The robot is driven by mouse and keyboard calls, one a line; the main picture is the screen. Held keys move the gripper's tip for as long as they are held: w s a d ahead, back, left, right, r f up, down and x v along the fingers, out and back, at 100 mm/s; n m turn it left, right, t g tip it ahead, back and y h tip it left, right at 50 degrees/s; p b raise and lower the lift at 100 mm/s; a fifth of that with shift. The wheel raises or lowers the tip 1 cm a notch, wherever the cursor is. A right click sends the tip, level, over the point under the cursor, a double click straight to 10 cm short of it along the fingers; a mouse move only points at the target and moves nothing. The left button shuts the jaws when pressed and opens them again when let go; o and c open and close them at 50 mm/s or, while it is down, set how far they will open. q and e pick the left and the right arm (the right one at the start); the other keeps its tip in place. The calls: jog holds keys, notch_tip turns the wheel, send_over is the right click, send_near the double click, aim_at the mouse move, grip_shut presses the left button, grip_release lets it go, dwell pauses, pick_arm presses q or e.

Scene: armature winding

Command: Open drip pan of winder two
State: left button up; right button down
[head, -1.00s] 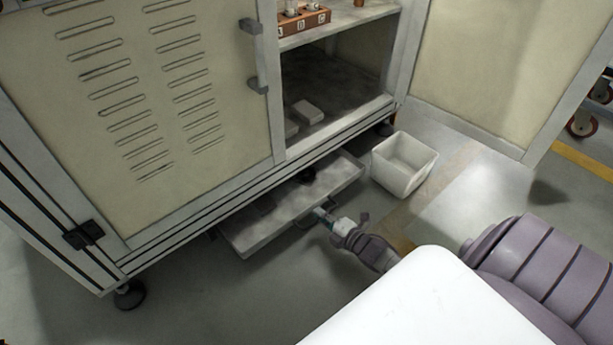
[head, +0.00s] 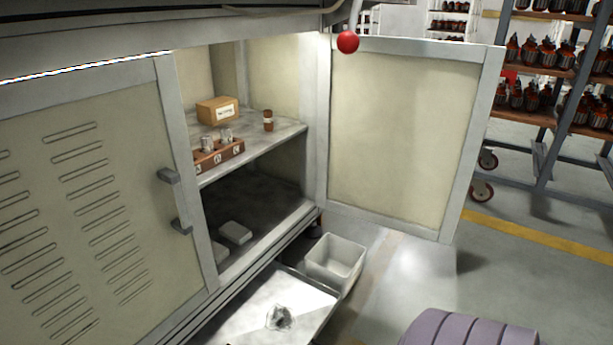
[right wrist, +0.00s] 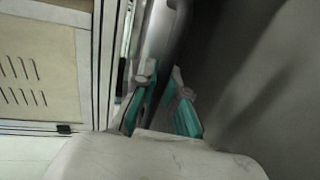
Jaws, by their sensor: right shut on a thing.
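The drip pan (head: 318,302) is a shallow pale metal tray that sticks out from under the winder cabinet (head: 205,299), with a shiny grey patch (head: 280,318) on its floor. Its front edge and handle are below the head view. In the right wrist view, my right gripper (right wrist: 160,98), with green-padded fingers, is shut on the pan's handle, at a long grey metal part (right wrist: 160,35). The grip itself is partly hidden. The right gripper is outside the head view. My left gripper is in neither view.
A white bin (head: 336,262) stands on the floor right beside the pan. The cabinet's right door (head: 405,135) is swung wide open. Shelves inside hold a brown block (head: 219,156) and a carton (head: 217,111). A wheeled rack (head: 545,120) stands at the back right.

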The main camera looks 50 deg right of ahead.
jog(key=c, duration=1.2)
grip_release()
jog(key=v, duration=1.2)
